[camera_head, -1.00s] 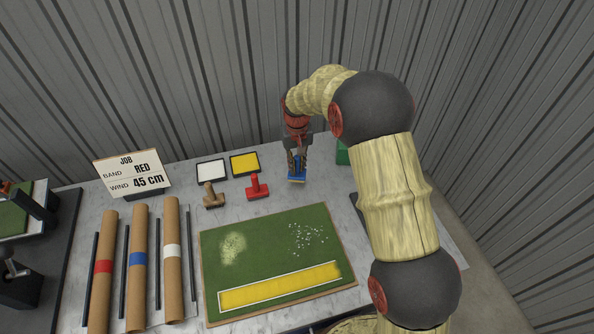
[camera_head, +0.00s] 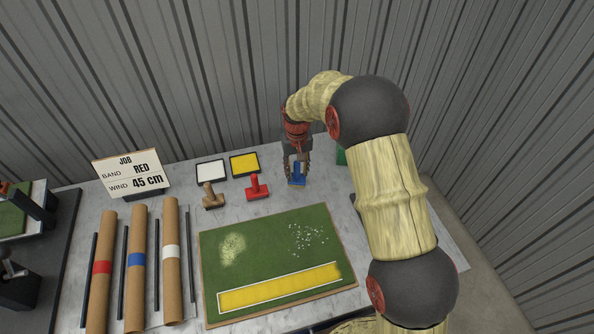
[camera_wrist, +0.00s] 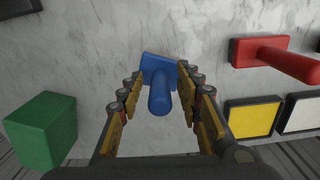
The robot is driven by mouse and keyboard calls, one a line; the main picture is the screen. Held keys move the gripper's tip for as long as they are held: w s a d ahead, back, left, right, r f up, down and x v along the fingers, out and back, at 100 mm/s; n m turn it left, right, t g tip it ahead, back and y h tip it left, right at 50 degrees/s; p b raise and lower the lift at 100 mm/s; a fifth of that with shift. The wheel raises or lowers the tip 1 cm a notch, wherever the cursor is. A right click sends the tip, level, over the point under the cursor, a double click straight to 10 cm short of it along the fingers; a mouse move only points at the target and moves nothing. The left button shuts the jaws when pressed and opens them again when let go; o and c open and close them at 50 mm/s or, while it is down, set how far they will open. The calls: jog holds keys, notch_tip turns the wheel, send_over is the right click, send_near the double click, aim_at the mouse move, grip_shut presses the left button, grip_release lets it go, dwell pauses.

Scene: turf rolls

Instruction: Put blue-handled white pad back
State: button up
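The blue-handled pad (camera_head: 297,180) stands on the marble bench, right of the red-handled pad (camera_head: 257,188). In the wrist view its blue handle (camera_wrist: 159,92) points toward the camera, above a blue block. No white shows on it from here. My gripper (camera_head: 297,170) is directly over it, pointing down. In the wrist view my gripper (camera_wrist: 160,72) has its fingers spread on both sides of the handle, with gaps, so it is open and empty.
A yellow ink tray (camera_head: 244,164) and a white tray (camera_head: 210,171) lie at the back, with a wooden-handled pad (camera_head: 212,196) in front. A green block (camera_wrist: 42,130) stands close to my gripper. The turf board (camera_head: 275,260) lies in front.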

jog(key=shift+r, duration=0.1)
notch_tip(320, 180, up, 12)
jog(key=shift+r+p, duration=0.1)
jog(key=shift+p, duration=1.05)
jog(key=s+d+r+t, duration=0.1)
jog(key=s+d+r, duration=0.3)
jog(key=s+r, duration=0.45)
jog(key=s+d+r+t, duration=0.2)
jog(key=s+d+r, duration=0.3)
jog(key=s+r, duration=0.35)
jog(key=s+d+r+t, duration=0.1)
jog(key=s+d, duration=0.1)
jog(key=s, duration=0.8)
jog(key=s+d+m+t, duration=0.1)
jog(key=s+d, duration=0.1)
jog(key=s, duration=0.8)
jog(key=shift+d+r+t, duration=0.25)
jog(key=shift+r+t, duration=0.05)
jog(key=shift+r, duration=0.05)
jog(key=shift+f, duration=0.1)
jog(key=shift+f+b, duration=1.1)
jog(key=shift+b, duration=0.1)
